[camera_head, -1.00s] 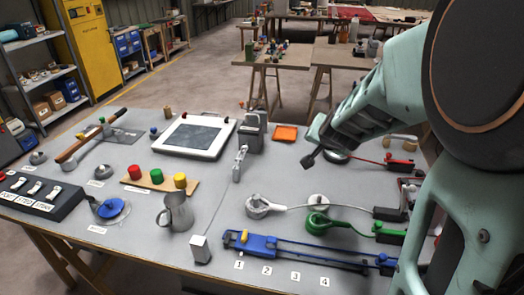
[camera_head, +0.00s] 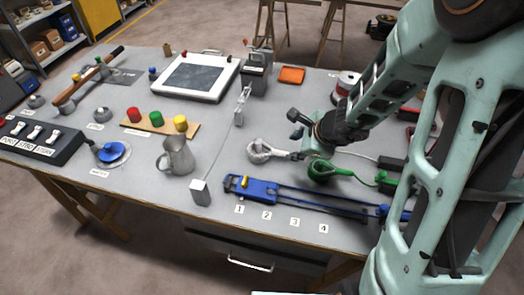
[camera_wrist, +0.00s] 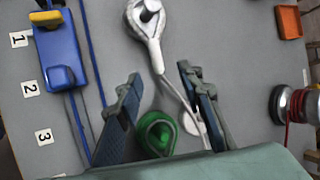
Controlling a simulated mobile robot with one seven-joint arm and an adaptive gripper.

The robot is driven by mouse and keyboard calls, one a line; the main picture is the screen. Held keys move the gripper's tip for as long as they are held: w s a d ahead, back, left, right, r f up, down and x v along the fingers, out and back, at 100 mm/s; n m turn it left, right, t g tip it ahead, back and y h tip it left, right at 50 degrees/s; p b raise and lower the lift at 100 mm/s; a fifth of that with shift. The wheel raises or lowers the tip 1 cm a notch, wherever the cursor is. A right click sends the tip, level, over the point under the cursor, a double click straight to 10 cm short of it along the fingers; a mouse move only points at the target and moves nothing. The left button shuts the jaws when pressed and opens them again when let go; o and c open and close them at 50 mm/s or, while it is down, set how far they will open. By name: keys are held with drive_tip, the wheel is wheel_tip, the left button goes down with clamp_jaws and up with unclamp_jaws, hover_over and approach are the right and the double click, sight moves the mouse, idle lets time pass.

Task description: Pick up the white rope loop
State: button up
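The white rope loop (camera_head: 258,153) lies around a small grey post on the table, left of my gripper. In the wrist view the loop (camera_wrist: 139,30) is at the top middle, beyond the fingertips. Its white cord runs down between the fingers and passes behind the right one. My gripper (camera_head: 296,124) hangs above the table, up and to the right of the loop in the head view. In the wrist view its two fingers (camera_wrist: 158,77) are spread apart with nothing held. The height above the cord is hard to tell.
A green rope loop (camera_head: 320,171) lies close to the white one and shows beneath my fingers in the wrist view. A blue slider unit (camera_head: 258,188) runs along the front. A metal jug (camera_head: 174,157) stands left. An orange tray (camera_head: 291,75) lies behind.

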sight(282, 153)
drive_tip(key=x, duration=0.3)
drive_tip(key=shift+b, duration=0.4)
drive_tip(key=b+x, duration=0.1)
drive_tip(key=x, duration=0.2)
drive_tip(key=shift+s+a+f+b, duration=0.2)
drive_tip(key=shift+a+f+b, duration=0.15)
drive_tip(key=shift+f, duration=0.1)
drive_tip(key=shift+w+a+f, duration=0.1)
drive_tip(key=shift+w+f, duration=0.25)
drive_tip(key=shift+f, duration=0.05)
drive_tip(key=shift+c, duration=0.7)
clamp_jaws()
